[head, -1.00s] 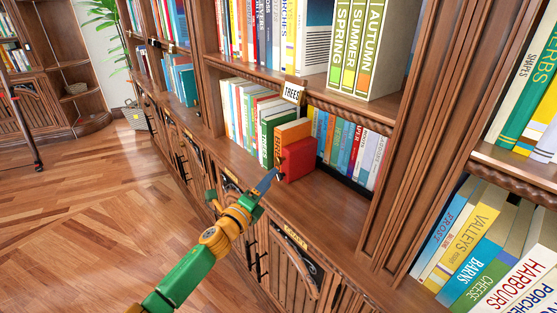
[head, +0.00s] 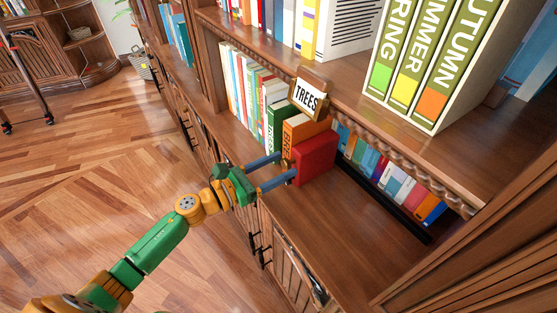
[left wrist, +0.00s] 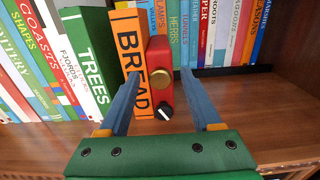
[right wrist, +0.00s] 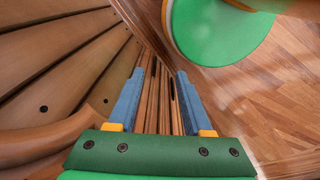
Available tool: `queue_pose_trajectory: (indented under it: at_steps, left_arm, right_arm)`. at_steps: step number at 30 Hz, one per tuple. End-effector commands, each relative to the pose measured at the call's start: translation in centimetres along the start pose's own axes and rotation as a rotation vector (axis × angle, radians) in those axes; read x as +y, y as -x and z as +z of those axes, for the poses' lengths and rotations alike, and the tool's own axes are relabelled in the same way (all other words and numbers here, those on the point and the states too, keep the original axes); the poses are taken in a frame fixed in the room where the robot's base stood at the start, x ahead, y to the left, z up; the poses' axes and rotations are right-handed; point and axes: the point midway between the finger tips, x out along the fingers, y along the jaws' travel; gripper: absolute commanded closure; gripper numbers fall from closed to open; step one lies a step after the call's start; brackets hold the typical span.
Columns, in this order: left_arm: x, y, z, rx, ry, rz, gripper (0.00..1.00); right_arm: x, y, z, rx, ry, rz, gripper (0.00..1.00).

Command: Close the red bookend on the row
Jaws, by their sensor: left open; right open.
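The red bookend (head: 317,160) stands upright on the lower shelf, at the right end of a row of books. In the left wrist view the bookend (left wrist: 166,62) shows a brass knob and a small black-and-white dial. The orange BREAD book (left wrist: 131,50) is directly to its left; I cannot tell whether they touch. The green TREES book (left wrist: 92,62) leans beyond that. My left gripper (head: 287,166) is open in front of the BREAD book and bookend, one finger towards each side. My right gripper (right wrist: 155,75) is open and empty, seen only in the right wrist view.
A TREES sign (head: 308,97) hangs at the upper shelf's edge, above the row. The shelf (head: 365,225) right of the bookend is bare at the front, with more books (head: 395,185) behind a dark strip. The wooden floor (head: 90,180) at left is open.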

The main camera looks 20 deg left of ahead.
Motion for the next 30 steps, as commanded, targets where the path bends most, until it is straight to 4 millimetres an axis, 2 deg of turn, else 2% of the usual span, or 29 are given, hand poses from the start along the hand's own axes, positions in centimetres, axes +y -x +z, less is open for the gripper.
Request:
queue_pose_trajectory:
  at_steps: [8, 15, 30]
  left_arm:
    - [0.01, -0.32, -0.08, 0.001, 0.001, 0.001, 0.35]
    - [0.02, -0.30, -0.07, 0.001, 0.001, 0.001, 1.00]
    - [0.04, -0.29, -0.08, 0.001, 0.002, 0.002, 1.00]
  right_arm:
    - [0.19, 0.03, -0.45, 0.010, 0.000, 0.003, 0.50]
    - [0.20, 0.03, -0.48, 0.010, 0.000, 0.003, 0.50]
    - [0.19, 0.03, -0.49, 0.010, 0.000, 0.003, 0.50]
